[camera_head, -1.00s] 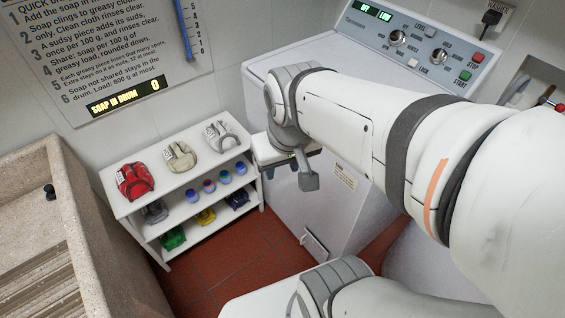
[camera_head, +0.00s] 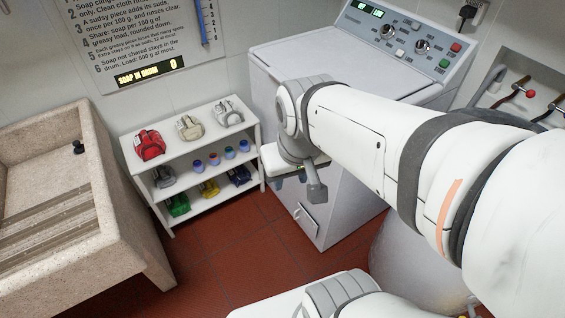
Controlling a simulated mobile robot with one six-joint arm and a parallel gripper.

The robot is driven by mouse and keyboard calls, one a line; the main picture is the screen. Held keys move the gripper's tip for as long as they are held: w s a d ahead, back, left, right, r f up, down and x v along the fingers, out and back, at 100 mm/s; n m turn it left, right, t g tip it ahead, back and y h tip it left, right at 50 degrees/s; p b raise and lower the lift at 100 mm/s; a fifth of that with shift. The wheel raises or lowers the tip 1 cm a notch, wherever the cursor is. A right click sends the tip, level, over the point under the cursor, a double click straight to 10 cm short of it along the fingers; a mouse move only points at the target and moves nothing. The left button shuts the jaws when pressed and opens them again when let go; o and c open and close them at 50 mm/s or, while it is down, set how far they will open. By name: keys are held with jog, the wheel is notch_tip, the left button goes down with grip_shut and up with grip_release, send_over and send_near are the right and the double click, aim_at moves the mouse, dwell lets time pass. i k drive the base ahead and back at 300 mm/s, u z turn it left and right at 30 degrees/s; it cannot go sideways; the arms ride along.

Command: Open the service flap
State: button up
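The service flap (camera_head: 306,221) is a small whitish panel low on the front of the white washing machine (camera_head: 365,205). It looks closed, with a small dark mark on it that may be a handle or latch. My gripper (camera_head: 302,190) hangs at the end of my arm, in front of the machine and above the flap in the picture, apart from it. Its fingers are small and partly hidden by my wrist, so its opening is unclear. My arm covers much of the machine's front.
A white shelf (camera_head: 167,183) with folded cloths and small jars stands left of the machine. A stone washboard sink (camera_head: 128,215) stands at the far left. Red floor tiles (camera_head: 240,265) are clear before the shelf. Hoses and taps (camera_head: 530,93) are at the right wall.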

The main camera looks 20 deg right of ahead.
aim_at(312, 227)
jog(key=u, duration=0.1)
jog(key=k, duration=0.4)
jog(key=z, duration=0.65)
jog(key=i, duration=1)
jog(key=u, duration=0.05)
jog(key=k, duration=1)
jog(key=z, duration=0.2)
jog(key=i, duration=1.1)
jog(key=u, duration=1.55)
